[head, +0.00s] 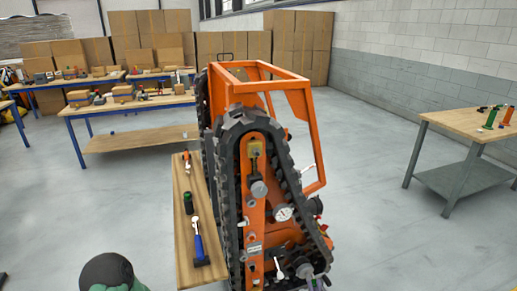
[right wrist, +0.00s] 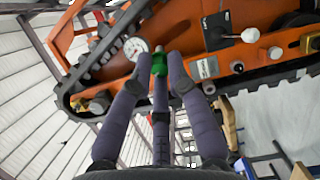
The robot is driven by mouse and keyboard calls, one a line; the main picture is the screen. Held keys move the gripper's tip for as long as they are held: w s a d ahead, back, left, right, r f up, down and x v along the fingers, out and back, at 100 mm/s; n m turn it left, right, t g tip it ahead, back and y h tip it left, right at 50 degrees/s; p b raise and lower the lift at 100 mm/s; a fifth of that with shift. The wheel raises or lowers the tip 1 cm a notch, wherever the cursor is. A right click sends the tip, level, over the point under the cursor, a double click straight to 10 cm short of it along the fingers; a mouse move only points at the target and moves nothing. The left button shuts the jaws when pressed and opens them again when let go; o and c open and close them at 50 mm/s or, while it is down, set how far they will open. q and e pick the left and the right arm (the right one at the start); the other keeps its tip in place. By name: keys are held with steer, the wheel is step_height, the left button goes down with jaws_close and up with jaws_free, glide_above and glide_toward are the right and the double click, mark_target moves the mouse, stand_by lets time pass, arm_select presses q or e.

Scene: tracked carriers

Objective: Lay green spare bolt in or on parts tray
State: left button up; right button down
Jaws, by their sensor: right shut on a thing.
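The green spare bolt (right wrist: 159,64) shows in the right wrist view between the tips of my right gripper (right wrist: 158,86), whose grey-purple fingers are closed around it. The bolt is in front of the orange side of the tracked carrier (right wrist: 185,35); I cannot tell whether it touches it. I cannot pick out the parts tray in either view. My left gripper is not in view.
A wooden table (head: 455,122) with green and orange items stands at the right. Open floor (head: 385,215) lies between carrier and table.

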steer(key=s+f, duration=0.5)
steer(key=f, duration=0.1)
steer(key=shift+s+d+f, duration=0.15)
steer(key=shift+d+f, duration=0.05)
steer(key=shift+d, duration=0.05)
stand_by(0.4)
